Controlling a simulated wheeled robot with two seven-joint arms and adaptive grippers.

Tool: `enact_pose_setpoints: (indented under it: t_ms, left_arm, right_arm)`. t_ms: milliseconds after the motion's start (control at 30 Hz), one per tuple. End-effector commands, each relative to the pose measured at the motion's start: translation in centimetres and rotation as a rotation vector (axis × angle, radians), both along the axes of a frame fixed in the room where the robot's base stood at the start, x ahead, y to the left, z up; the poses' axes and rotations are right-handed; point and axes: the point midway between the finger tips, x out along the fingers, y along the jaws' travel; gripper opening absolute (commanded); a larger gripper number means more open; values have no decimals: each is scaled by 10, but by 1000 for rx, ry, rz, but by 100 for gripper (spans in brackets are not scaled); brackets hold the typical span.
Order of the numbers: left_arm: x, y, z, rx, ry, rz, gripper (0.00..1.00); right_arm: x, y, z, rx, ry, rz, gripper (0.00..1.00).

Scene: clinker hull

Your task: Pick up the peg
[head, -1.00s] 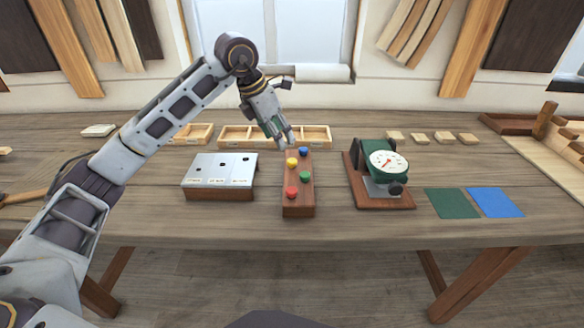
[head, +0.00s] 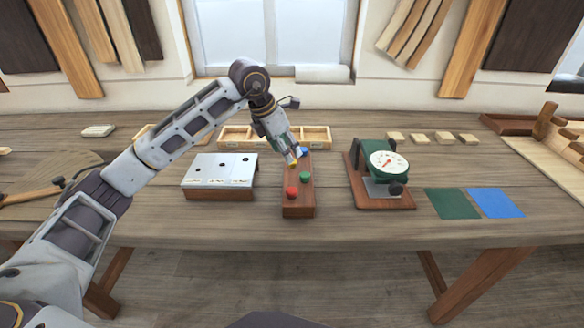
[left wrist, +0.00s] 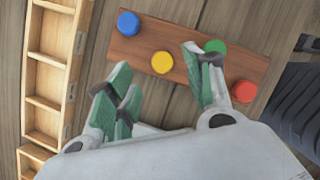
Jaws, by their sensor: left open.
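Four coloured pegs, blue (head: 304,151), yellow (left wrist: 162,62), green (head: 306,175) and red (head: 291,191), stand in a dark wooden block (head: 298,209). My left gripper (head: 293,161) is over the block's far half and partly covers the yellow and blue pegs in the head view. In the left wrist view its green-padded fingers (left wrist: 160,84) are apart and empty. The yellow peg shows just beyond the gap between them. One finger overlaps the green peg (left wrist: 215,47). I cannot tell the height of the fingertips above the pegs.
A metal-topped plate with holes (head: 221,171) stands left of the block. A green dial gauge on a wooden base (head: 385,200) stands to the right. A compartmented wooden tray (head: 235,134) lies behind. Green (head: 451,203) and blue (head: 495,203) mats lie flat at right.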

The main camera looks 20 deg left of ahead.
Motion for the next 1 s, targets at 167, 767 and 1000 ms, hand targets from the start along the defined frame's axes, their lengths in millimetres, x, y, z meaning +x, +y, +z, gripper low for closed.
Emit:
enact_pose_setpoints:
  t_ms: [167, 767, 1000]
  left_arm:
    - [3, -6, -18, 0, 4, -1, 52]
    - [11, -13, -42, 0, 1, -1, 52]
    - [11, -13, -42, 0, 1, 0, 46]
  right_arm:
    - [2, 1, 0, 1, -2, -1, 40]
    - [16, 1, 4, 1, -17, -1, 40]
    - [10, 1, 2, 1, -11, -1, 40]
